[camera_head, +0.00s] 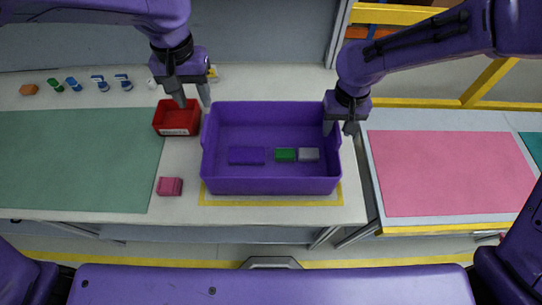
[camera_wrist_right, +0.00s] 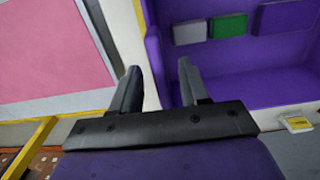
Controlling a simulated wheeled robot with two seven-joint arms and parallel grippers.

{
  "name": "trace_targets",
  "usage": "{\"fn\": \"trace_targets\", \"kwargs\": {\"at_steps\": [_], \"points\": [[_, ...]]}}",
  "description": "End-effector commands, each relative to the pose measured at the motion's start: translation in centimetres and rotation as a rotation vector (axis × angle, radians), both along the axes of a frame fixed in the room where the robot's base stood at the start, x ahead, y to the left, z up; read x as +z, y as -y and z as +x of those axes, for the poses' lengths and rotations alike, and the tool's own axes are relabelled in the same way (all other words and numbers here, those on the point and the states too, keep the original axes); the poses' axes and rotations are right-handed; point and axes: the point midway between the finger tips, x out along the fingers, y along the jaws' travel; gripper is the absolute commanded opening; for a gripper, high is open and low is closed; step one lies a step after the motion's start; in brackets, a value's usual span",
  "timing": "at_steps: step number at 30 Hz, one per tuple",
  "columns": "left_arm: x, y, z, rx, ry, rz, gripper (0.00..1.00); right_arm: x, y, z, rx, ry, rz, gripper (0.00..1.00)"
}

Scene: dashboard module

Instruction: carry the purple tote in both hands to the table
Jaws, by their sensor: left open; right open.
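The purple tote (camera_head: 272,186) sits upright on the white workbench, inside a yellow outline. In it lie a purple block (camera_head: 247,155), a green block (camera_head: 286,155) and a grey block (camera_head: 308,155). My left gripper (camera_head: 192,103) is open near the tote's far left corner, one finger over the red bin; I cannot tell whether it touches either. My right gripper (camera_head: 341,130) is open at the tote's right wall. In the right wrist view its fingers (camera_wrist_right: 158,75) appear on either side of the tote's side wall (camera_wrist_right: 156,62), not closed on it.
The red bin (camera_head: 177,130) stands close left of the tote. A pink block (camera_head: 169,187) lies in front of it, beside a green mat (camera_head: 80,160). Several small parts line the back left. Across a gap at right, a table has a clear pink mat (camera_head: 450,172).

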Motion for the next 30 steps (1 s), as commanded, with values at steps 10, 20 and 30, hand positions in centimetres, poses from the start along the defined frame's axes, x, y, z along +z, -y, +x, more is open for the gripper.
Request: {"fn": "trace_targets", "kwargs": {"at_steps": [10, 20, 30], "points": [[-0.1, 0.0, 0.0, 0.0, 0.0, 0.0, 0.45, 8.5, 0.0, 0.0, 0.0, 0.007, 0.002, 0.45], [-0.1, 0.0, 0.0, 0.0, 0.0, 0.0, 0.45, 11.1, 0.0, -0.1, 0.0, 0.002, 0.002, 0.45], [-0.1, 0.0, 0.0, 0.0, 0.0, 0.0, 0.45, 11.1, 0.0, -0.1, 0.0, 0.002, 0.001, 0.45]]}}
